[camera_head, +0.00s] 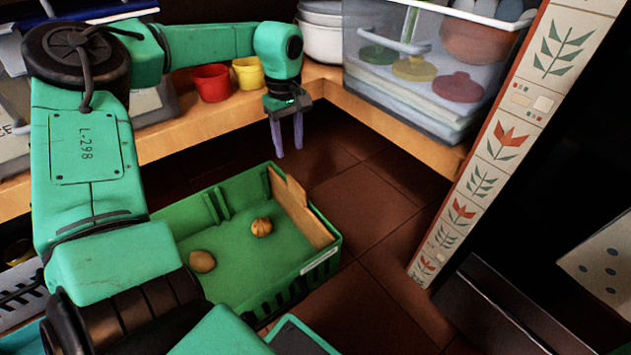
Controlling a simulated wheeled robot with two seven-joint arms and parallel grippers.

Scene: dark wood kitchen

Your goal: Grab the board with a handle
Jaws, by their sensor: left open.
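A light wooden board (300,212) stands on edge inside the green crate (270,285), against its right-hand end wall. Its outline steps down at the far end; I cannot tell for sure whether that part is a handle. My left gripper (287,152) points down with its two purple-grey fingers apart and nothing between them. It appears beyond the crate's far side, past the board's far end in the picture, and apart from the board. My right gripper is not in view.
Two round brown items, one ridged (261,227) and one smooth (202,261), lie in the crate. A red cup (211,83) and a yellow cup (248,74) stand on the wooden shelf, beside a clear bin (425,115). Tiled floor (375,205) lies open right of the crate.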

